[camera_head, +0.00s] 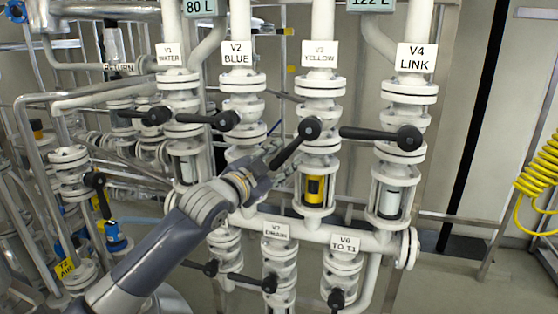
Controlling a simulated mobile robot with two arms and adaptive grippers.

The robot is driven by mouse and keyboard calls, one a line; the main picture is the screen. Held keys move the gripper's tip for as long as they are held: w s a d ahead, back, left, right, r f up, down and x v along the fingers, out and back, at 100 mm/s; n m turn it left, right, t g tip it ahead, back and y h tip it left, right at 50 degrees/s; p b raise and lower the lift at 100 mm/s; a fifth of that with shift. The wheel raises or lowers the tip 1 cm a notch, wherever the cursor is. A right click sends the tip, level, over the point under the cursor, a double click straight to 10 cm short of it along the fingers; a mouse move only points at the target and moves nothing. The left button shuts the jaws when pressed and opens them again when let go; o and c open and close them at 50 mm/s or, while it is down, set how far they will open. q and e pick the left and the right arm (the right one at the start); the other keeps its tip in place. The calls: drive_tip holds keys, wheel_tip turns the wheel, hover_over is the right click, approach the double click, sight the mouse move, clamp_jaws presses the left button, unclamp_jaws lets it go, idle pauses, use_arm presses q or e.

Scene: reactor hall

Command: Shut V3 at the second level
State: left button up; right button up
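Valve V3, labelled YELLOW (320,54), is on a white flanged vertical pipe in the upper row. Its black lever (292,146) slants down and to the left from its round hub, and yellow shows in the sight glass (315,190) below it. My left gripper (280,163) is at the lower left end of this lever, in front of the pipes between V2 and V3. Its grey fingers are near or against the lever end; I cannot tell whether they grip it. My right gripper is not in view.
The levers of V1 (143,116), V2 (208,119) and V4 (382,136) lie roughly level, pointing left. Below are V7 (276,230) and V8 (345,243). A yellow coiled hose (540,180) hangs at the right. Floor shows at the lower right.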

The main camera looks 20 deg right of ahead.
use_arm(q)
clamp_jaws()
drive_tip(key=shift+r, duration=0.1)
